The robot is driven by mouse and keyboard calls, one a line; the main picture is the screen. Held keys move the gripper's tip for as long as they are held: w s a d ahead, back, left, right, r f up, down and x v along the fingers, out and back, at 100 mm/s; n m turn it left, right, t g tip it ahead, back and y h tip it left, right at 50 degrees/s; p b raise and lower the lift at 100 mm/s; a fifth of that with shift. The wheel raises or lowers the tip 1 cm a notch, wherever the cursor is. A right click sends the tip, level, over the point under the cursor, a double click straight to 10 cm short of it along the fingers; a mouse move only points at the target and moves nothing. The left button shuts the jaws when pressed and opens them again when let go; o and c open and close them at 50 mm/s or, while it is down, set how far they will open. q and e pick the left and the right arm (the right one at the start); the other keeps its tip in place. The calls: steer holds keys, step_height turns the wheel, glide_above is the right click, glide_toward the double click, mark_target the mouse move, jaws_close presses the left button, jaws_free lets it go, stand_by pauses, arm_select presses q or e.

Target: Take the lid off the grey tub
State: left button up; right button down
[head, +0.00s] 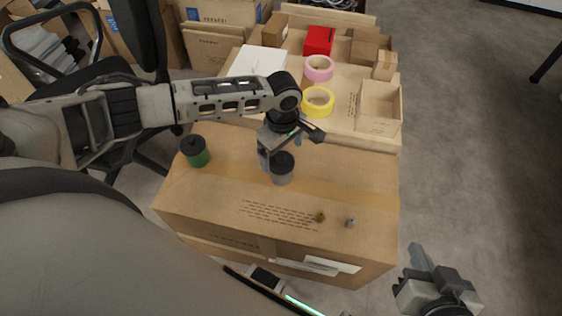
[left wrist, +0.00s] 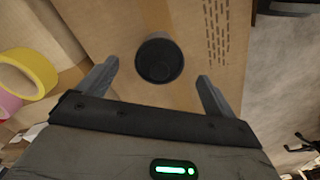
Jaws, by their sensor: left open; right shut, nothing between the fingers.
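The grey tub (head: 282,176) stands upright on the large carton (head: 215,190) with its dark round lid (head: 283,161) on top. In the left wrist view the lid (left wrist: 159,59) is seen from above and hides most of the tub. My left gripper (head: 281,150) is open just behind the tub in the head view. In the left wrist view its fingertips (left wrist: 158,72) are spread to either side of the lid, with gaps visible and nothing held. My right gripper (head: 417,256) is shut and empty, off the carton's right front corner.
A green tub (head: 195,153) with a dark lid stands left on the carton. A small brass piece (head: 319,217) and a small grey piece (head: 351,222) lie front right. Behind are yellow tape (head: 318,101), pink tape (head: 318,68) and a red box (head: 319,40).

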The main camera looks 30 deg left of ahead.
mark_target(281, 160)
arm_select(q)
step_height(281, 160, down, 3)
steer(key=shift+r+b, duration=0.1)
steer(key=shift+b, duration=0.2)
steer(key=c, duration=1)
steer(key=shift+c, duration=0.3)
arm_select(e)
steer(key=shift+w+a+f, duration=0.15)
steer(key=shift+f, duration=0.35)
steer(key=shift+w+a+f, duration=0.1)
steer(key=shift+w+f, duration=0.05)
steer(key=shift+f, duration=0.35)
